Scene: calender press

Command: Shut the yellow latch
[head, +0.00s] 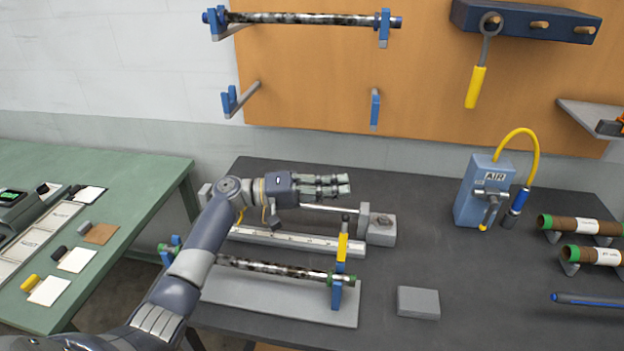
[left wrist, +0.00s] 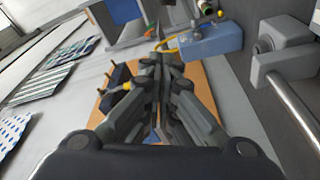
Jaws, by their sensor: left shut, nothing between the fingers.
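The yellow latch (head: 342,247) stands upright on top of the right blue post (head: 336,294) of the low roller stand in the head view, with a dark knob at its upper end. A dark mottled roller (head: 285,268) with green ends lies across that stand. My left gripper (head: 348,185) is shut and empty, above and behind the latch, with its fingers pointing right. In the left wrist view the fingers (left wrist: 167,65) are together with nothing between them. I cannot make out the latch in that view. My right gripper is not in view.
A grey end block (head: 378,228) with a metal rod is just behind the latch; it also shows in the left wrist view (left wrist: 285,60). A loose grey block (head: 418,302) lies to the right. The blue AIR box (head: 474,200) stands further right. Dark bench top between them is clear.

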